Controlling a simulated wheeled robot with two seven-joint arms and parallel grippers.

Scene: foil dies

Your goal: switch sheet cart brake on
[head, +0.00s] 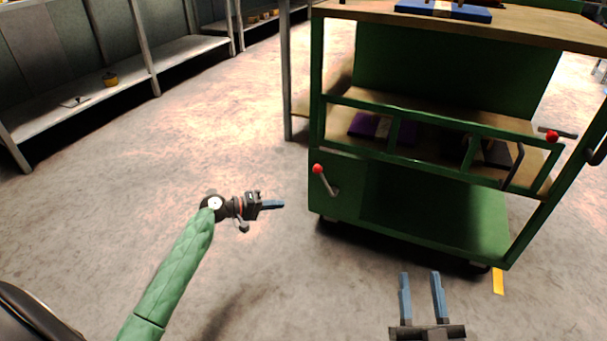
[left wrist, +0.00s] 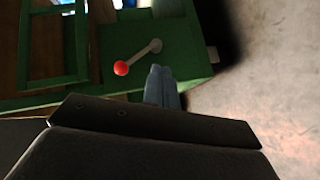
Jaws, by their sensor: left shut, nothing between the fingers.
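The green sheet cart (head: 360,190) with a wooden top stands at the right in the head view. The brake lever (head: 326,181) is on its lower left panel: a grey rod tilted up and left from its pivot, ending in a red knob (head: 317,168). In the left wrist view the lever (left wrist: 139,57) and red knob (left wrist: 121,68) show just beyond my fingers. My left gripper (head: 282,204) is shut and empty, left of the lever and apart from it; its fingertips also show in the left wrist view (left wrist: 160,70). My right gripper (head: 421,274) is open and empty in front of the cart.
A second red knob (head: 551,137) sits at the cart's upper right. A purple item (head: 365,125) lies on the cart's middle shelf, and a blue item (head: 440,10) lies on top. A long shelf (head: 110,83) runs along the left wall. The floor left of the cart is clear.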

